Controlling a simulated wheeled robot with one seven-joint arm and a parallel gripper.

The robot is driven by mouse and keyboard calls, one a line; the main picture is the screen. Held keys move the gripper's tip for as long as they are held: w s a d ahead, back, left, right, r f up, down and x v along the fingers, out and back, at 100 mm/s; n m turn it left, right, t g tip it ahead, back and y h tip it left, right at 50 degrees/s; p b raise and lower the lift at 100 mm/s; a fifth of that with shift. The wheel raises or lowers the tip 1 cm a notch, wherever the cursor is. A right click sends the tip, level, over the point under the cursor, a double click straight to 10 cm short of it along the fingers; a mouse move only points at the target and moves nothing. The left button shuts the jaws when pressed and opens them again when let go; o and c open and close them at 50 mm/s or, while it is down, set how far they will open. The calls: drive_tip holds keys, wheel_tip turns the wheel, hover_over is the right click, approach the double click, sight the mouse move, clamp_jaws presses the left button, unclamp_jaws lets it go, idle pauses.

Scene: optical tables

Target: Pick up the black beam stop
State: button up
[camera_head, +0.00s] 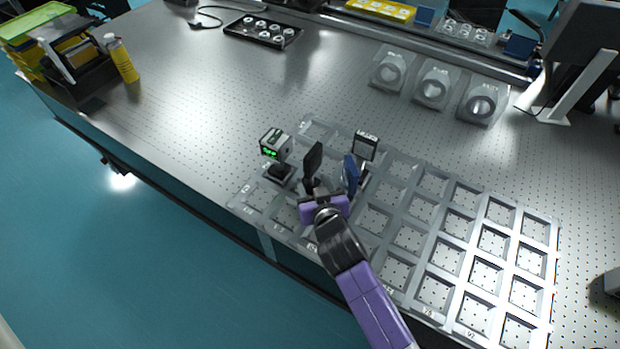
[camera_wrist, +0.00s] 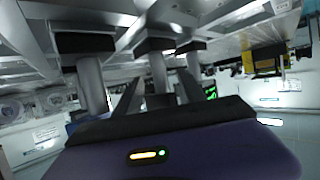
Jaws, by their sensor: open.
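A dark upright black piece (camera_head: 313,158), which looks like the black beam stop, stands in the grid tray just beyond my gripper (camera_head: 325,200). Its lower part is partly hidden by my gripper. The wrist view appears upside down. There my gripper (camera_wrist: 156,92) is open, its two dark fingers spread. A metal post (camera_wrist: 158,72) with a black base shows between the fingers, with a small dark block at its end. I cannot tell whether the fingers touch it.
A blue-faced mount (camera_head: 350,174) stands close on the right and a white-framed mount (camera_head: 365,146) behind it. A box with a green display (camera_head: 274,144) and a low black item (camera_head: 280,172) are left. The grid tray (camera_head: 408,237) has several empty cells on the right.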

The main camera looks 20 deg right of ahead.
drive_tip(key=shift+x, duration=2.15)
clamp_jaws()
drive_tip(key=shift+r, duration=0.1)
